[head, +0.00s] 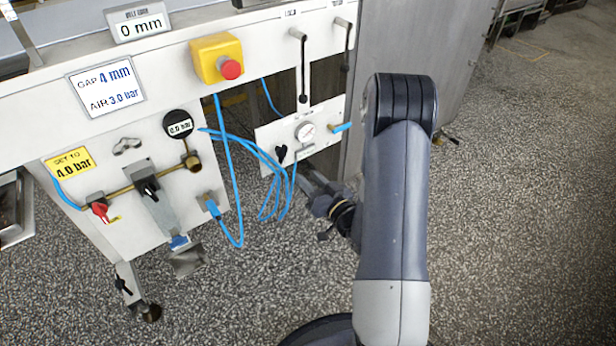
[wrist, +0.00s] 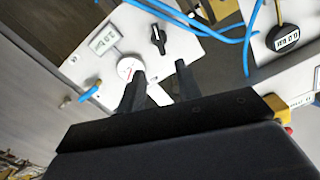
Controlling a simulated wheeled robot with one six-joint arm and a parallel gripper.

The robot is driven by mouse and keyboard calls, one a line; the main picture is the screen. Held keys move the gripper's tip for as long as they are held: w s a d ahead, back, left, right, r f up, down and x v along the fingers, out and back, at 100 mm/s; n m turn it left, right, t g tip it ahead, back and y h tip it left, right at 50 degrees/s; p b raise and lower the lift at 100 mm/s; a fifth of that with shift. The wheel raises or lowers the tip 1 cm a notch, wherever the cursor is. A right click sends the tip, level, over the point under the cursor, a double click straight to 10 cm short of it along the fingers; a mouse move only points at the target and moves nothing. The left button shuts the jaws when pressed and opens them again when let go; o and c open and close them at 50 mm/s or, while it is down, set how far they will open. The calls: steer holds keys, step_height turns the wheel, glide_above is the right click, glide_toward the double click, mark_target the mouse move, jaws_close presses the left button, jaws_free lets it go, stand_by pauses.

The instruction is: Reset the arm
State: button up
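My gripper (head: 312,188) is in front of the small lower plate (head: 267,137) of the machine, below it in the head view. My arm reaches up from the bottom and bends down toward the plate. In the wrist view my gripper (wrist: 160,70) has its two dark fingers apart, with nothing seen between them. The fingers point at the plate's round gauge (wrist: 126,68) and black knob (wrist: 157,37). The fingers overlap the plate in the wrist view; I cannot tell whether they touch it.
Blue hoses (head: 231,165) hang left of my gripper. The main panel bears a yellow box with a red button (head: 231,69), a digital gauge (head: 179,127) reading 0.0 and a red-handled valve (head: 101,209). A grey metal cabinet (head: 440,45) stands behind.

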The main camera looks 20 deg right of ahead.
mark_target(286, 155)
steer(key=b+x, duration=0.1)
steer(key=x, duration=0.9)
steer(key=shift+w+a+f+b, duration=0.1)
steer(key=shift+w+b, duration=0.1)
steer(key=shift+b, duration=0.15)
steer(key=shift+w, duration=0.25)
steer(key=shift+m+p, duration=0.5)
steer(key=shift+p, duration=0.2)
steer(key=shift+b, duration=0.4)
